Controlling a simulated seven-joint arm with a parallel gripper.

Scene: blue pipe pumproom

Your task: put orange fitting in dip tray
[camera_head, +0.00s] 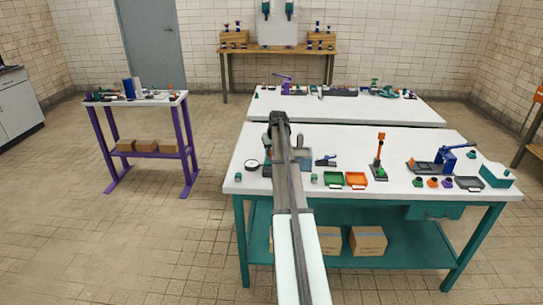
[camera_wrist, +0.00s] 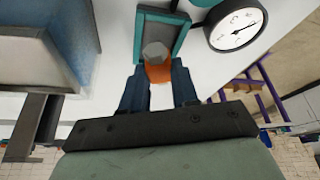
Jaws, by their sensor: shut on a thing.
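In the wrist view my gripper (camera_wrist: 157,80) is shut on the orange fitting (camera_wrist: 159,72), which has a grey hexagonal end (camera_wrist: 154,51). Behind the fitting is a grey tray-like thing with a teal rim (camera_wrist: 181,33); I cannot tell whether the fitting touches it or is above it. I cannot tell for sure which container is the dip tray. In the head view my gripper (camera_head: 279,118) is over the left part of the front bench, and the held fitting is hidden by my arm.
A round white gauge (camera_wrist: 236,27) is close right of the fitting, also on the bench (camera_head: 253,165). A blue-grey bin (camera_wrist: 62,40) is close left. A teal box (camera_head: 497,176) stands far right.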

